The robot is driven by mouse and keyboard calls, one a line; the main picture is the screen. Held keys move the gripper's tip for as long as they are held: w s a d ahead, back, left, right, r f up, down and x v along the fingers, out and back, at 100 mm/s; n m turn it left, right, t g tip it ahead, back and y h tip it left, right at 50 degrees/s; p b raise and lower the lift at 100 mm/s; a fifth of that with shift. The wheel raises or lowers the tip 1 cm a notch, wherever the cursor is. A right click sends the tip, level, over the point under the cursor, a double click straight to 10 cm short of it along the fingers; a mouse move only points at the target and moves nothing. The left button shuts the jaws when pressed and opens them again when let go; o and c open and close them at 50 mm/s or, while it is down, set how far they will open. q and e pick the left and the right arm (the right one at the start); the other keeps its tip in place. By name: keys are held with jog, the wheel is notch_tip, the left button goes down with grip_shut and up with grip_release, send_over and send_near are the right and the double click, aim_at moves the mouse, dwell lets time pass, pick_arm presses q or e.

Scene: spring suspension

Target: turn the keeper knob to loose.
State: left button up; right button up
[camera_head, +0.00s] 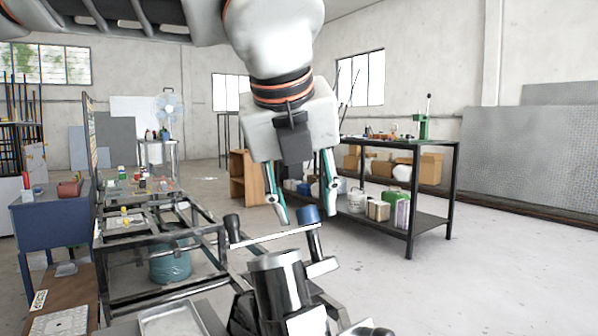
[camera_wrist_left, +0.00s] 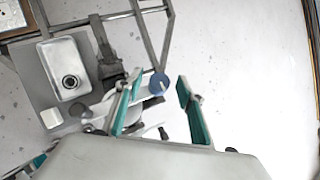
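The knob with a blue cap, which I take for the keeper knob (camera_head: 308,214), stands on a dark post of a metal fixture (camera_head: 280,280). In the left wrist view the knob (camera_wrist_left: 159,84) is a blue disc with a small pale mark. My left gripper (camera_head: 309,208) comes down from above, open, its teal-lined fingers pointing at the knob. The left wrist view shows the knob between the two fingertips (camera_wrist_left: 160,88) with a gap on both sides. I cannot tell whether the tips reach down beside it.
A pale bar (camera_head: 278,237) and a black-ended lever (camera_head: 232,226) sit just left of the knob. A metal frame bench (camera_head: 160,300) stands left, a black shelf table (camera_head: 432,215) behind right. The floor at right is clear.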

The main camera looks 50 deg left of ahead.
pick_arm(q)
jog(key=v, duration=1)
jog(key=shift+s+r, duration=0.15)
jog(key=shift+r, duration=0.1)
